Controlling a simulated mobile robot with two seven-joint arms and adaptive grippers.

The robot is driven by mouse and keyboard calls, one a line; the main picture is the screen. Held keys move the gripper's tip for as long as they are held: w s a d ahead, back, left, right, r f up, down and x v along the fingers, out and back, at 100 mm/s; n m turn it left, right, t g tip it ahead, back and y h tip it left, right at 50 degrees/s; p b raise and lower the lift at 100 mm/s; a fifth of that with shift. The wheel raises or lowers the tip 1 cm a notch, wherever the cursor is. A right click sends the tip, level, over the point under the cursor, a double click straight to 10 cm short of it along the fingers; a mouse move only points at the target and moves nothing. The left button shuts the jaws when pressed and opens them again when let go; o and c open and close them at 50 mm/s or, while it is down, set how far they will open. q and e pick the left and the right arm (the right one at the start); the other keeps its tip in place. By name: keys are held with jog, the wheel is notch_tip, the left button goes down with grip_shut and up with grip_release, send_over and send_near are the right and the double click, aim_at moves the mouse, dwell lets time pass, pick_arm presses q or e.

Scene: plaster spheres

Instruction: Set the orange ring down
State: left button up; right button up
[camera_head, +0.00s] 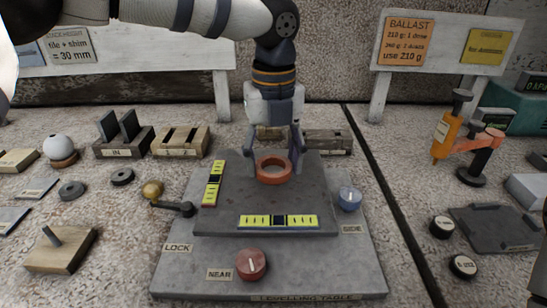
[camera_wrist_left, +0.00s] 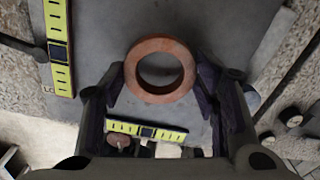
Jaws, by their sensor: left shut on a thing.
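The orange ring (camera_head: 273,179) is between the fingers of my left gripper (camera_head: 273,167), over the upper plate of the grey levelling table (camera_head: 215,220). The gripper points down and is shut on the ring from its left and right sides. In the left wrist view the ring (camera_wrist_left: 160,97) lies flat between the two dark fingertips (camera_wrist_left: 160,82), with bare plate showing through its hole. I cannot tell whether its underside touches the plate.
Two yellow levels, one at the plate's left (camera_head: 213,184) and one at its front (camera_head: 278,221), lie near the ring. Wooden blocks (camera_head: 181,141) stand behind.

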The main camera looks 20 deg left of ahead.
pick_arm(q)
jog(key=shift+f, duration=0.65)
dwell(0.5)
jog(key=o, duration=1)
jog(key=shift+c, duration=0.2)
jog(key=shift+r, duration=1.95)
